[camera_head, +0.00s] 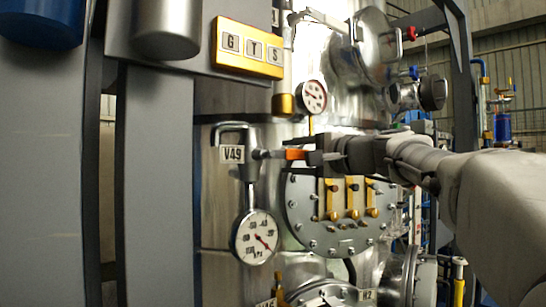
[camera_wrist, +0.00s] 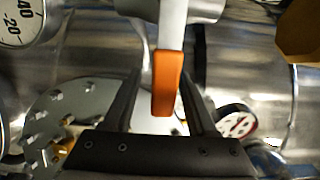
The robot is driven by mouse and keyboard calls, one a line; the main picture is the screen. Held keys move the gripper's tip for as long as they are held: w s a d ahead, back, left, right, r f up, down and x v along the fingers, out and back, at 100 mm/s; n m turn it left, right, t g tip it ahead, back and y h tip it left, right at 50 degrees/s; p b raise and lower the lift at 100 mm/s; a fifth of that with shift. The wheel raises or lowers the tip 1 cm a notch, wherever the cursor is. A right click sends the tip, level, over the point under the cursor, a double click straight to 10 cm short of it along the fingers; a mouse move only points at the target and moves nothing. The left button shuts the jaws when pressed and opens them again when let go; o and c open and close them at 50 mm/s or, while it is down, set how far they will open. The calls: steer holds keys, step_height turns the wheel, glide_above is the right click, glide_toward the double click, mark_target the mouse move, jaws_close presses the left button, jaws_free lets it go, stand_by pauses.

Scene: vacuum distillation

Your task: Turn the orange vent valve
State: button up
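The orange vent valve handle (camera_head: 296,154) sticks out to the right of the pipe fitting beside the V49 label (camera_head: 233,154). My gripper (camera_head: 308,156) is at the free end of the handle, coming from the right. In the wrist view the orange handle tip (camera_wrist: 167,82) hangs from a grey lever (camera_wrist: 172,25) and lies between the two dark fingers of my gripper (camera_wrist: 160,85). The fingers are apart, with a visible gap on each side of the handle. Whether a finger touches it out of sight cannot be told.
A pressure gauge (camera_head: 255,237) hangs below the valve, and another gauge (camera_head: 313,97) is above. A bolted flange with yellow brackets (camera_head: 352,198) lies just below my gripper. A yellow GYS sign (camera_head: 248,48) is at upper left. Grey columns (camera_head: 155,190) stand left.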

steer(key=b+v, duration=0.2)
steer(key=v, duration=1.5)
steer(key=shift+s+d, duration=0.15)
steer(key=s+a+f+n+g+h+p, duration=0.1)
steer(key=s+a+f+n+g+h, duration=0.2)
steer(key=f, duration=0.8)
steer(key=s+a+f+n+g+h+p, duration=0.1)
steer(key=s+a+f+n+g, duration=0.2)
steer(key=f, duration=0.7)
steer(key=s+f+n+g+h, duration=0.1)
steer(key=s+f+n+h, duration=0.1)
steer(key=s+f, duration=0.3)
steer(key=s+f+n+g+h+p, duration=0.1)
steer(key=s+f+n+g+h, duration=0.1)
steer(key=s+f, duration=0.4)
step_height(320, 180, down, 5)
steer(key=shift+s+d+f+n+h, duration=0.25)
steer(key=shift+d+n+h, duration=0.2)
steer(key=shift+n+h, duration=0.4)
